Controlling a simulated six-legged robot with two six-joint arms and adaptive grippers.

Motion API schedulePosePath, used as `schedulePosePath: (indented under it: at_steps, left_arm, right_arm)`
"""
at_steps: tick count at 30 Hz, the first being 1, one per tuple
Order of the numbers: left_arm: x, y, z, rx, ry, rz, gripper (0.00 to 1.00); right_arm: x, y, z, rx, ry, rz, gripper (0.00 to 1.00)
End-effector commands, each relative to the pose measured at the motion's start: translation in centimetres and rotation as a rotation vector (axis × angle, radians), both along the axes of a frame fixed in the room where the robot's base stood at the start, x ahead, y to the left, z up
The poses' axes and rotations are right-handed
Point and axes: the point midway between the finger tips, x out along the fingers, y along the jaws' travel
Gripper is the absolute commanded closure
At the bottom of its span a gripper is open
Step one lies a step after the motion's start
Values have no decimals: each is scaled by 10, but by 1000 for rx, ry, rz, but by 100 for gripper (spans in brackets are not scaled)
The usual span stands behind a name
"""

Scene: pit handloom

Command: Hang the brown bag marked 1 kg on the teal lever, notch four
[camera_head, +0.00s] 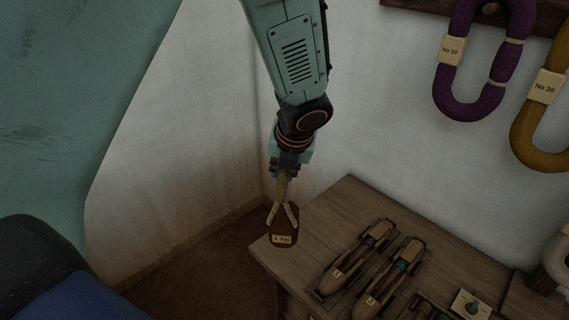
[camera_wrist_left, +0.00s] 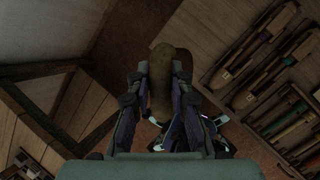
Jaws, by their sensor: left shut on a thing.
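The brown bag marked 1 kg (camera_head: 292,238) hangs below my left gripper (camera_head: 286,175) in the head view, its pale label facing me. A light rope-like part spreads into two strands above the label. The gripper is shut on the bag's upper part. In the left wrist view, a brownish rounded part of the bag (camera_wrist_left: 160,92) sits between the two fingers. The bag is beside the near left corner of the wooden table, and I cannot tell whether it touches it. I see no teal lever and no notches in either view. My right gripper is not in view.
The wooden table (camera_head: 318,218) holds shuttles marked 1 (camera_head: 340,271) and 2 (camera_head: 372,299), and a small switch plate (camera_head: 470,305). A purple skein (camera_head: 463,85) and a mustard skein (camera_head: 530,120) hang on the wall. Brown floor is clear left of the table.

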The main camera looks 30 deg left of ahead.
Motion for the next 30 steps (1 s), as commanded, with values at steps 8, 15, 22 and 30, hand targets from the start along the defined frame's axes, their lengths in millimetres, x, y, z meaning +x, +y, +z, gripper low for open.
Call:
schedulePosePath:
  at_steps: [8,15,22,30]
  left_arm:
    - [-16,-6,7,3,-2,-3,100]
    - [-28,-11,9,2,-3,-3,100]
    - [-33,-13,9,0,-2,1,100]
    - [-33,-13,9,1,-3,0,100]
  right_arm:
    - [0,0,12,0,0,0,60]
    - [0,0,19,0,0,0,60]
    - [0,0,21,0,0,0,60]
    - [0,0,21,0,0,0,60]
